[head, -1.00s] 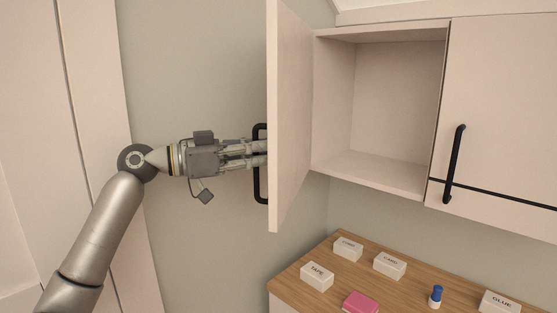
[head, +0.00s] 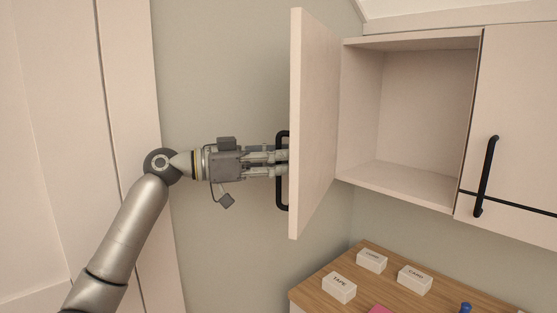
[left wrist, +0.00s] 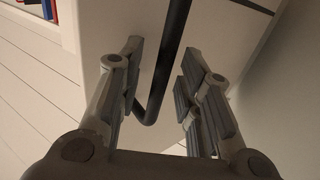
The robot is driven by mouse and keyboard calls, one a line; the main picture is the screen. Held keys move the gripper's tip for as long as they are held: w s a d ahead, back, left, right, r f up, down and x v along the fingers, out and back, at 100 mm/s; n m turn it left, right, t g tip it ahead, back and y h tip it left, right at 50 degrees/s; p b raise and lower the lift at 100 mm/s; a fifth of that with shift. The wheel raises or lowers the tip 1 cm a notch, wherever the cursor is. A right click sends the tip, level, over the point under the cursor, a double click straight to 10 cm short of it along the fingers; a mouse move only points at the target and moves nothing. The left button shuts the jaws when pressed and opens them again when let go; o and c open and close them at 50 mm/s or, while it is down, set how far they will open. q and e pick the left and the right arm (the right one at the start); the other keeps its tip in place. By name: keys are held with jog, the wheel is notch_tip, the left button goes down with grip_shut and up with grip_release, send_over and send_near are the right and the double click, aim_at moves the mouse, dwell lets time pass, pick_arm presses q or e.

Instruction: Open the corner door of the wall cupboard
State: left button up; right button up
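The corner door (head: 314,120) of the wall cupboard stands wide open, swung out from the left side of the empty compartment (head: 420,110). Its black bar handle (head: 280,203) is on the outer face, turned to the left. My left gripper (head: 282,163) reaches the handle from the left; its fingertips are partly hidden by the handle and door edge. In the left wrist view the handle (left wrist: 174,45) runs between the two fingers of my gripper (left wrist: 162,82), which are apart with gaps beside the bar. My right gripper is not in view.
A second cupboard door (head: 518,110) with a black handle (head: 485,175) is closed on the right. Below, a wooden counter (head: 318,298) carries small labelled boxes, including a tape box (head: 339,287). Bare wall (head: 220,80) lies left of the open door.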

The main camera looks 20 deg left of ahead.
pick_arm(q)
jog(key=shift+a, duration=0.1)
jog(key=v, duration=0.7)
jog(key=shift+s+a, duration=0.15)
